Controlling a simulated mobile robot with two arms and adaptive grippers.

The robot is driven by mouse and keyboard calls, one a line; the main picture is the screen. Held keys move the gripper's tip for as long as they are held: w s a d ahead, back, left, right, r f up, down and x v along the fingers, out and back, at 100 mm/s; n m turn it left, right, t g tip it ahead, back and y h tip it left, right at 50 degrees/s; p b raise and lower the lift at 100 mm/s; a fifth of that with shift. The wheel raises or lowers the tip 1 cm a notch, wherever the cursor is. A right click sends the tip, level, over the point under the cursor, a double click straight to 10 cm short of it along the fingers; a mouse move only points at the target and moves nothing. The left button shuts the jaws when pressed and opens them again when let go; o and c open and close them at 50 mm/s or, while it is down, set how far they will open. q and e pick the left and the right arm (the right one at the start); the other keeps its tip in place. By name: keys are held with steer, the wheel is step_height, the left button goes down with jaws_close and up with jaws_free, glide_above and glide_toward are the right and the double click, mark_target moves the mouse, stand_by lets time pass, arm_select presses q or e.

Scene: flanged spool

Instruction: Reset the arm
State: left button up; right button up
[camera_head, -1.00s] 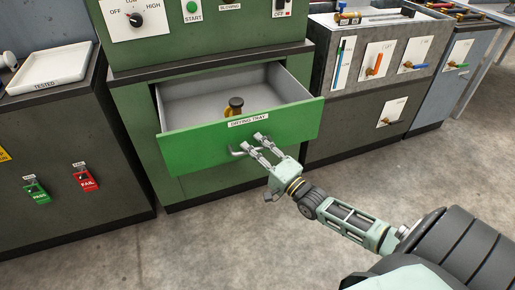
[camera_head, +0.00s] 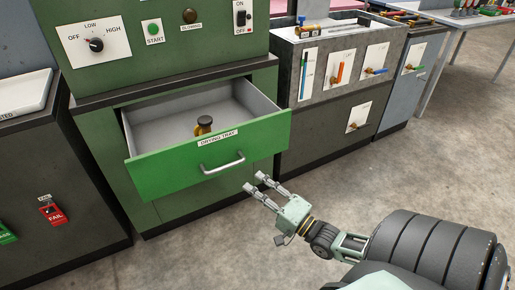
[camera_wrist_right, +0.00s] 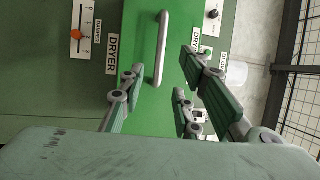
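My right gripper (camera_head: 260,186) is open and empty, in front of and a little below the drawer handle (camera_head: 222,162), apart from it. In the right wrist view its spread fingers (camera_wrist_right: 155,90) have nothing between them, and the silver handle (camera_wrist_right: 161,48) on the green front shows beyond them. The green drying tray drawer (camera_head: 165,172) is pulled open. A flanged spool (camera_head: 203,125), brass-coloured with a dark top, stands inside it. My left gripper is not in view.
The dryer panel above has a knob (camera_head: 96,44), a start button (camera_head: 153,30) and a switch (camera_head: 241,17). A grey station with valves (camera_head: 345,80) stands to the right. A white tray (camera_head: 22,97) sits at the left. Floor in front is clear.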

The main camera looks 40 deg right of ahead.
stand_by(0.4)
